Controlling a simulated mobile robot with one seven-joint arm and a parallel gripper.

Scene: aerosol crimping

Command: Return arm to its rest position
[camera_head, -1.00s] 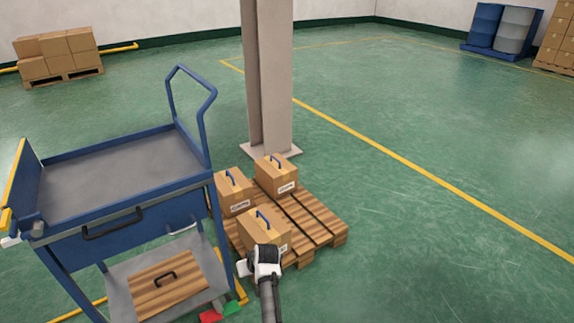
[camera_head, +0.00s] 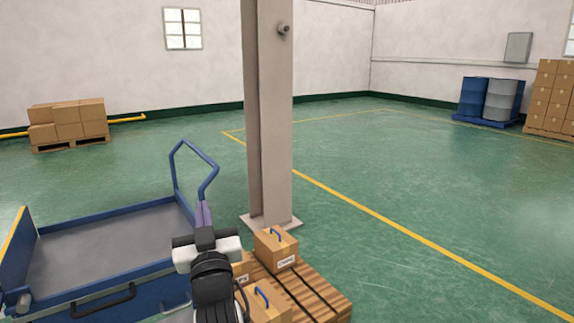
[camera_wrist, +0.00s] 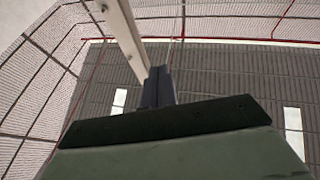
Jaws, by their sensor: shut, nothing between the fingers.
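My gripper (camera_head: 204,212) is raised in the head view and points upward, in front of the blue cart's right end and handle. Its two fingers are together and hold nothing. My arm rises from the bottom edge below it and hides part of the cart and boxes. In the wrist view the shut fingers (camera_wrist: 158,87) stick up above the dark gripper body. That camera looks up at the ceiling.
A blue cart (camera_head: 170,219) with a grey top stands at left. Handled cardboard boxes (camera_head: 277,250) sit on a wooden pallet (camera_head: 318,290) by a column (camera_head: 268,120). Stacked boxes (camera_head: 68,120) and drums (camera_head: 500,100) stand far back. Green floor at right is clear.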

